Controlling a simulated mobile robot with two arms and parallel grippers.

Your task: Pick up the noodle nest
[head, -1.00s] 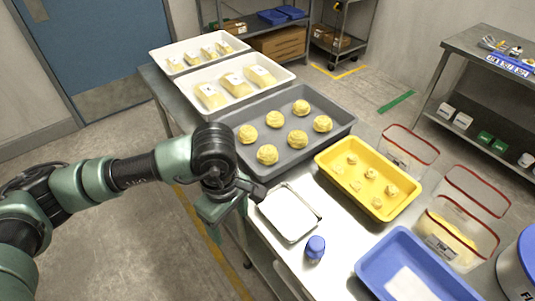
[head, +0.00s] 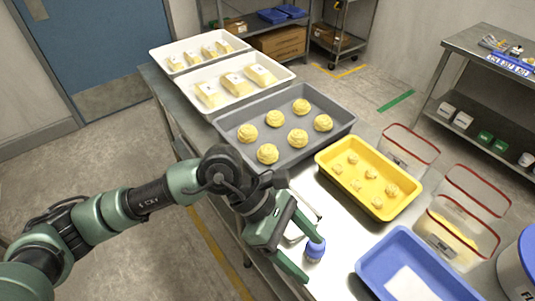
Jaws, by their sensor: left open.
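Several round yellow noodle nests, one of them the near-left nest (head: 267,154), lie in two rows in the grey tray (head: 345,126). My left gripper (head: 310,260) is open and empty over the near edge of the table, to the near side of the grey tray and apart from the nests. Its fingers point right, with a small blue-topped container (head: 315,248) showing by the fingertips. I cannot tell whether they touch. My right gripper is out of view.
A yellow tray (head: 405,184) with small nest pieces stands right of the grey tray. A blue tray (head: 365,268) is at near right, with red-rimmed clear bins (head: 455,245) beyond. My gripper partly covers a white-topped square pan (head: 312,205). White trays (head: 287,78) of packs stand at the back.

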